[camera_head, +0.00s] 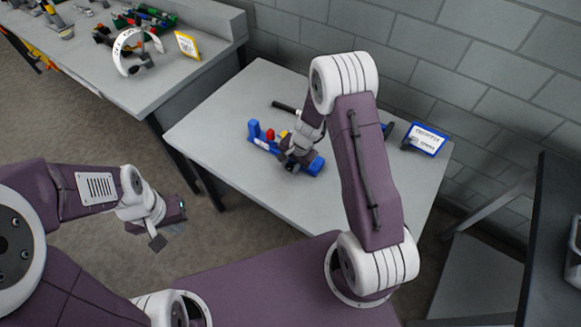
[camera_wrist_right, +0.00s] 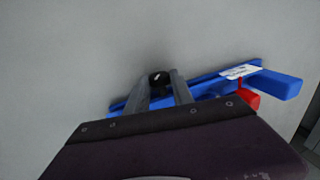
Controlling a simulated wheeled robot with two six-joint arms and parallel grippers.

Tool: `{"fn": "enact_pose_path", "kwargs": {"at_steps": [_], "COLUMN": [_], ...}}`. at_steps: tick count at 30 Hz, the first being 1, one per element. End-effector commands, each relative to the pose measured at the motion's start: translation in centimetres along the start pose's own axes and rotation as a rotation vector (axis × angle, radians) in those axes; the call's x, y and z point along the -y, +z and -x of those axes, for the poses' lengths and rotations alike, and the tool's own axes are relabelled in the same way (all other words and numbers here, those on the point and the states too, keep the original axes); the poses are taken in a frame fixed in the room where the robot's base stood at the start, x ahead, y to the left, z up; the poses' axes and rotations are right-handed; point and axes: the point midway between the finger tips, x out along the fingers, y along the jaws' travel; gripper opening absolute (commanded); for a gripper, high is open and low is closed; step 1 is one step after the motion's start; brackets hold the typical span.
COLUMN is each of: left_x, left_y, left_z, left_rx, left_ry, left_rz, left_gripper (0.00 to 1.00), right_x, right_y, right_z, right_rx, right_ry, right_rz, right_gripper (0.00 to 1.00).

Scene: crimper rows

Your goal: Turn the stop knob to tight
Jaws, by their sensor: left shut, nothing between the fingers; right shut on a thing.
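The blue body (camera_wrist_right: 222,82) with a white label runs behind the fingers. I cannot read the knob's setting. My left gripper (camera_head: 170,222) is shut and empty, over the floor left of the table.
A blue-framed sign (camera_head: 425,140) stands at the table's right back. A dark rod (camera_head: 286,107) shows near the back edge. A second bench (camera_head: 170,70) at upper left carries tools, a white ring and a yellow-framed sign (camera_head: 187,45). The table's left part is clear.

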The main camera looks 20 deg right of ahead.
Motion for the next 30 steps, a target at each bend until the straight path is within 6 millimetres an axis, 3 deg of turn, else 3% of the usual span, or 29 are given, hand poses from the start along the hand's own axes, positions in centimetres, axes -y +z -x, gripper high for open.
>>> {"fn": "enact_pose_path", "kwargs": {"at_steps": [4,5,6,7,17,24,30], "left_x": [0.0,0.0,0.0,0.0,0.0,0.0,-0.1], "left_y": [0.0,0.0,0.0,0.0,0.0,-0.2,-0.3], "left_z": [0.1,0.1,0.1,0.1,0.3,2.2,2.8], "left_rx": [0.0,0.0,0.0,0.0,0.0,0.0,0.0], "left_ry": [0.0,0.0,0.0,0.0,0.0,0.0,0.0], "left_rz": [0.0,0.0,0.0,0.0,0.0,0.0,0.0], "left_gripper": [0.0,0.0,0.0,0.0,0.0,0.0,0.0], "right_x": [0.0,0.0,0.0,0.0,0.1,0.2,0.1], "right_y": [0.0,0.0,0.0,0.0,0.0,-0.1,0.0], "right_z": [0.0,0.0,0.0,0.0,0.6,5.8,8.7], "right_rx": [0.001,0.001,0.0,0.0,-0.001,-0.003,-0.001], "right_ry": [0.001,0.001,0.001,0.001,0.0,-0.002,-0.001], "right_rz": [0.001,0.001,0.001,0.001,0.001,0.001,0.0], "right_gripper": [0.0,0.36,0.48,0.5,0.5,0.5,0.5]}}
